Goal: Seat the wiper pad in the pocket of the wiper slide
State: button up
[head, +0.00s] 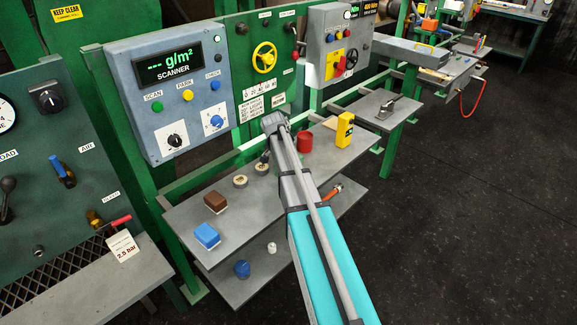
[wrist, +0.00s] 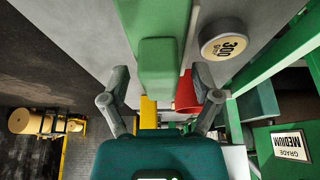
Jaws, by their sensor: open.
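I cannot tell for sure which parts are the wiper pad and the wiper slide. In the head view, a blue block with a pale base (head: 207,236) and a brown block with a pale base (head: 215,202) lie on the front left of the shelf. In the wrist view, my gripper (wrist: 160,78) is open, its two fingers spread wide. A raised green block (wrist: 160,65) on a green strip shows between the fingers; I see no grip on it. In the head view my arm hides most of the gripper and what is under it.
The grey shelf (head: 250,220) also holds round discs (head: 240,181), a red cylinder (head: 305,141) and a yellow block (head: 345,129). A "300 grit" disc (wrist: 225,40) shows in the wrist view. A scanner panel (head: 172,85) stands behind. A lower shelf (head: 225,285) carries a blue knob-like part (head: 242,269).

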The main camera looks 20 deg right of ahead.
grip_shut()
dwell(0.5)
jog(key=shift+r, duration=0.2)
notch_tip(320, 180, up, 3)
jog(key=p, duration=0.3)
jog(key=s+a+r+p, duration=0.4)
jog(key=s+r+p, duration=0.5)
jog(key=s, duration=0.4)
jog(key=shift+s+r+p, duration=0.2)
jog(key=shift+r+p, duration=0.1)
jog(key=shift+p, duration=0.2)
jog(key=shift+a, duration=0.1)
dwell(0.7)
